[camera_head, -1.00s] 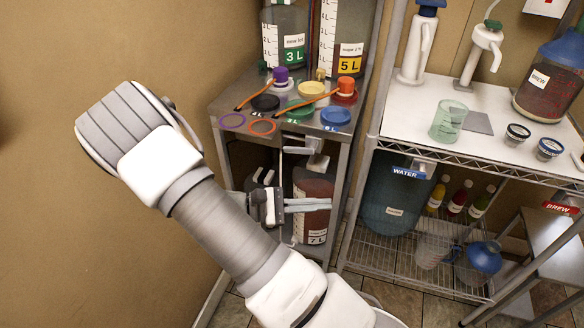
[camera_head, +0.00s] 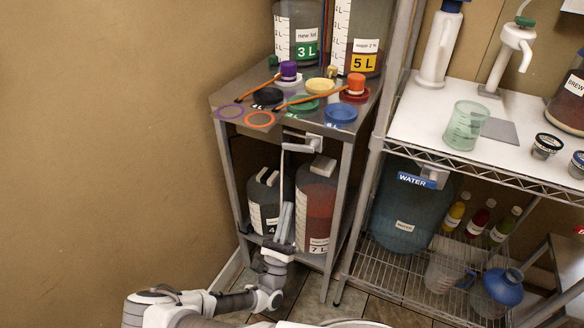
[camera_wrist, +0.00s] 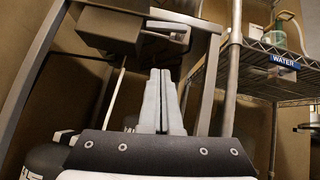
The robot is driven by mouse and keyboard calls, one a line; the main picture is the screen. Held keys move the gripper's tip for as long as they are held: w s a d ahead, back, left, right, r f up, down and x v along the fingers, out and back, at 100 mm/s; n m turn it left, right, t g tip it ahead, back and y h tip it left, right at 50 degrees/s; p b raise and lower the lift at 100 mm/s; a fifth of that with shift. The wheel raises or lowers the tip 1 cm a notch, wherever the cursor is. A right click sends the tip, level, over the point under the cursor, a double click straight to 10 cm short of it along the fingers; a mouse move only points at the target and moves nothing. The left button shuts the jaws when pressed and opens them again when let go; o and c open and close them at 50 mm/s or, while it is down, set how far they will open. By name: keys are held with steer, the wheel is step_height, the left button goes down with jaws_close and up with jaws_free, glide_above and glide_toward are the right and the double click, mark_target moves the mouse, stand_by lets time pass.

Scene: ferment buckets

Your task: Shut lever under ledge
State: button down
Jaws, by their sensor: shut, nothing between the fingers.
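The ledge (camera_head: 235,108) is the front edge of a grey metal stand's top. Under it a pale grey lever (camera_head: 298,147) juts out sideways from a small mount, with a thin pale tube hanging near its left end. In the wrist view the lever (camera_wrist: 168,36) shows above my fingertips, beside a dark block under the top. My gripper (camera_head: 286,206) points upward, low in front of the stand's lower jugs and below the lever. In the wrist view my gripper (camera_wrist: 159,72) has its fingers together and empty, with a visible gap to the lever.
Two jugs, one grey (camera_head: 262,195) and one red-brown (camera_head: 316,205), stand on the stand's lower shelf behind my gripper. A wire rack with a water carboy (camera_head: 398,212) stands to the right. The wall side at left is clear.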

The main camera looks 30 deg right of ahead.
mark_target(299, 146)
steer(key=a+r+b+x, duration=0.1)
steer(key=a+r+x, duration=0.1)
steer(key=x, duration=1)
steer(key=shift+s+r+n+t+y+b, duration=0.15)
steer(key=shift+n+t+y+b, duration=0.15)
steer(key=shift+t, duration=0.1)
steer(key=shift+d, duration=0.1)
